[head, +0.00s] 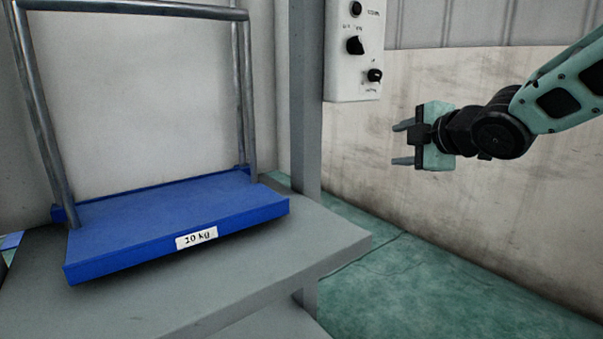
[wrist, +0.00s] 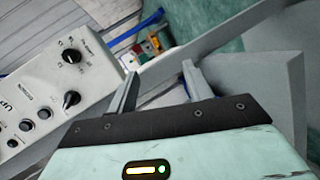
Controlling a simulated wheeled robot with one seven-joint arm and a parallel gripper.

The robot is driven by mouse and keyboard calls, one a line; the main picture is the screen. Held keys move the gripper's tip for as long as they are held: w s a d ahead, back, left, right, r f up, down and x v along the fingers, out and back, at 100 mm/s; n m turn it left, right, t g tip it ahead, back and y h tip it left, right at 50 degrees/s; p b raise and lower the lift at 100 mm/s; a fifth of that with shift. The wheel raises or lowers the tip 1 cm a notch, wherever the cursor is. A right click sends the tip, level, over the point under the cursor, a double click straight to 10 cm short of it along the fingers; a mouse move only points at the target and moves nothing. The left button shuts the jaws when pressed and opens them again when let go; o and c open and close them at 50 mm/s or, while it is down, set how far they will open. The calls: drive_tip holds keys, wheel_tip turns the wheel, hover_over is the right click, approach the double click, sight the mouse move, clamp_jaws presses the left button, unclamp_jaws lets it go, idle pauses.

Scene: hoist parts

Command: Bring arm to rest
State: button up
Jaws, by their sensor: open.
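My gripper (head: 402,143) is at the right in the head view, held in the air at the end of my teal and black arm. Its two fingers point left and stand apart with nothing between them. The fingers also show in the wrist view (wrist: 160,82), open and empty. The gripper appears clear of the white control box and the grey post, touching nothing that I can see.
A white control box (head: 352,88) with black knobs is on a grey post (head: 307,95). Green floor (head: 450,290) is open at right, before a pale wall.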

drive_tip(key=s+a+f+m+g+h, duration=0.1)
drive_tip(key=s+a+f+m+g, duration=0.2)
drive_tip(key=s+f, duration=0.35)
drive_tip(key=s+a+f+m+g+h, duration=0.1)
drive_tip(key=s+a+f+m+g, duration=0.3)
drive_tip(key=s, duration=0.4)
drive_tip(key=s+f+m+g+h, duration=0.1)
drive_tip(key=s+f+m+g, duration=0.2)
drive_tip(key=s, duration=0.7)
drive_tip(key=s+f+m+g+h, duration=0.1)
drive_tip(key=s+f+m+g, duration=0.1)
drive_tip(key=s+f, duration=0.55)
drive_tip(key=s+r+g+p, duration=0.1)
drive_tip(key=s+r+p, duration=0.2)
drive_tip(key=r+p, duration=3.1)
wheel_tip(320, 180, up, 2)
drive_tip(key=shift+s+d, duration=0.2)
drive_tip(key=shift+d, duration=0.15)
